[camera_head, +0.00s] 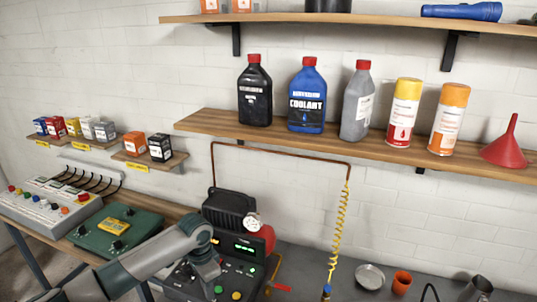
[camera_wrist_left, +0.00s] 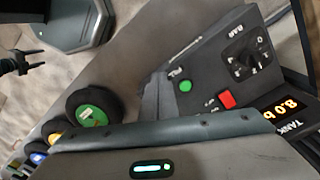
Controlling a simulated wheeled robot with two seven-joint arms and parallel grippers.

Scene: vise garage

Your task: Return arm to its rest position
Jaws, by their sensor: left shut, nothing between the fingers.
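My left arm reaches in from the lower left in the head view. Its gripper (camera_head: 210,272) is in front of the dark control panel (camera_head: 238,272), over its left part. In the left wrist view the gripper's grey fingers (camera_wrist_left: 157,97) are together with nothing between them. Close by, the panel shows a green button (camera_wrist_left: 185,86), a red switch (camera_wrist_left: 227,99), a black dial (camera_wrist_left: 245,57) and a lit display (camera_wrist_left: 283,114) reading TANK 8.0. I cannot tell whether the fingers touch the panel. My right gripper is not seen in the head view.
A green case (camera_head: 115,228) and a button box (camera_head: 45,207) sit left of the panel. A coiled yellow hose (camera_head: 340,225) hangs to its right. A metal dish (camera_head: 369,276) and orange cup (camera_head: 401,282) stand on the bench. A bottle shelf (camera_head: 200,122) runs above.

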